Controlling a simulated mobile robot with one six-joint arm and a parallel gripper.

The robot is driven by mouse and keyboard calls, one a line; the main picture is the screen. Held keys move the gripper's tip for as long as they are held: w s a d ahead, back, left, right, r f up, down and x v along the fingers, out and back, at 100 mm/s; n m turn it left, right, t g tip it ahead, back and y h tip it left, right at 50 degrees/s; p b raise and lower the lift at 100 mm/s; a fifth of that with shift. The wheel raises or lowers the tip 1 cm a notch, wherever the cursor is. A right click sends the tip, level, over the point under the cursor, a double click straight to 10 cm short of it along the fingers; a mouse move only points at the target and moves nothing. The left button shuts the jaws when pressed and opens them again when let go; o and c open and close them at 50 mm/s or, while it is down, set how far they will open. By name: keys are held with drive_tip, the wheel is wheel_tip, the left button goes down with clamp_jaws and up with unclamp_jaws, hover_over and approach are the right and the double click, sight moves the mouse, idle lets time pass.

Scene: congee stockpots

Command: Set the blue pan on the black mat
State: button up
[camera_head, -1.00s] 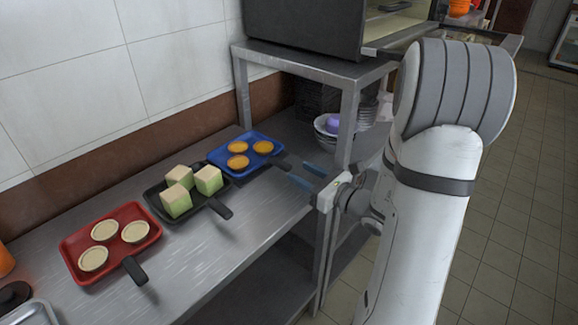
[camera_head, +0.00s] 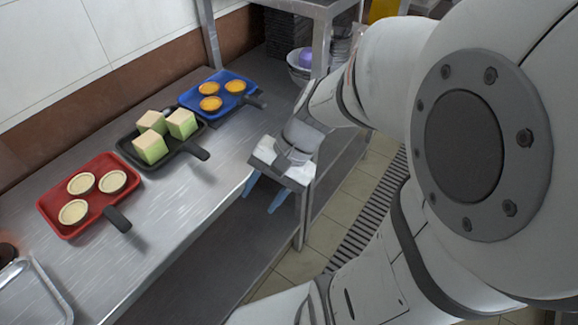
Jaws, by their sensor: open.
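The blue pan (camera_head: 222,80) sits on the steel counter toward the back, holding 3 orange round items, with its dark handle pointing right toward the counter's front edge. My gripper (camera_head: 262,200) is open and empty. Its blue fingers point down near the counter's front edge, apart from the pan and nearer the camera. I do not see a black mat that I can tell for sure in this view.
A black pan (camera_head: 135,157) with pale green blocks stands beside the blue pan. A red pan (camera_head: 57,205) with 3 cream tarts is further left. A metal tray (camera_head: 50,283) lies at the lower left. A steel shelf (camera_head: 321,48) with bowls (camera_head: 298,72) stands behind.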

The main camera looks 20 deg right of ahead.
drive_tip(key=d+r+n+t+h, duration=0.2)
drive_tip(key=d+r+n+h, duration=0.1)
drive_tip(key=d+n+h, duration=0.2)
drive_tip(key=n+h, duration=0.1)
drive_tip(key=n, duration=0.1)
drive_tip(key=shift+d+n+t, duration=0.3)
drive_tip(key=shift+d, duration=0.1)
drive_tip(key=shift+r, duration=0.2)
